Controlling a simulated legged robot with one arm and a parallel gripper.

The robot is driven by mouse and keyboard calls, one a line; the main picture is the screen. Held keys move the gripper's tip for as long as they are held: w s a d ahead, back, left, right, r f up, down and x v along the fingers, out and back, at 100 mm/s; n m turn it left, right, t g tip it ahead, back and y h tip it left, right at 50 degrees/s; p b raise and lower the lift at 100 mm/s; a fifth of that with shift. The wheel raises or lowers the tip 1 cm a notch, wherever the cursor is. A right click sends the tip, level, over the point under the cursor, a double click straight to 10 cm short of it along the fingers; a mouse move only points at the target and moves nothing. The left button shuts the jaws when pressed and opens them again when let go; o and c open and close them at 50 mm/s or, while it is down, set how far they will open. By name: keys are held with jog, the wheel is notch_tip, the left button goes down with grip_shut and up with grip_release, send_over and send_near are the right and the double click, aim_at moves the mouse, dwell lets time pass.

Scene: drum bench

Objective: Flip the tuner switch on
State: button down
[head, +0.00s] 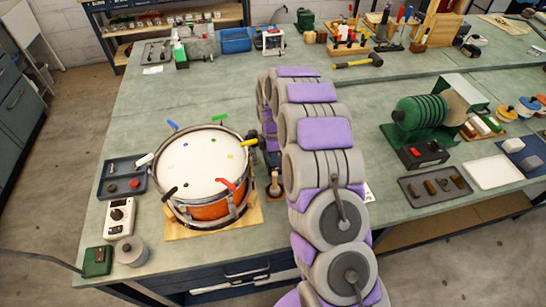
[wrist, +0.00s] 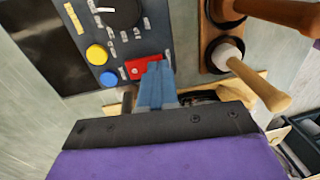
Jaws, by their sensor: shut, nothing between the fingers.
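In the wrist view a blue-grey control panel (wrist: 122,42) carries a red switch (wrist: 143,66), a black dial (wrist: 120,10), a yellow button (wrist: 96,54) and a blue button (wrist: 109,79). My gripper (wrist: 156,72) is shut and empty. Its blue fingertips overlap the lower right edge of the red switch in the picture; I cannot tell whether they touch it. The fingers hide part of the switch area, and I cannot read the switch's position. In the head view my arm hides the gripper, and I cannot make out the panel.
Wooden-handled tools (wrist: 258,85) stand in a wooden rack (wrist: 213,60) close to the right of the panel. In the head view a drum (head: 208,170) sits on a board left of my arm. A green coil machine (head: 420,120) stands to the right.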

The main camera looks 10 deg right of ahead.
jog(key=shift+f, duration=0.15)
dwell(0.3)
jog(key=shift+w+r+p, duration=0.35)
jog(key=shift+w+p, duration=0.15)
jog(key=shift+w, duration=0.25)
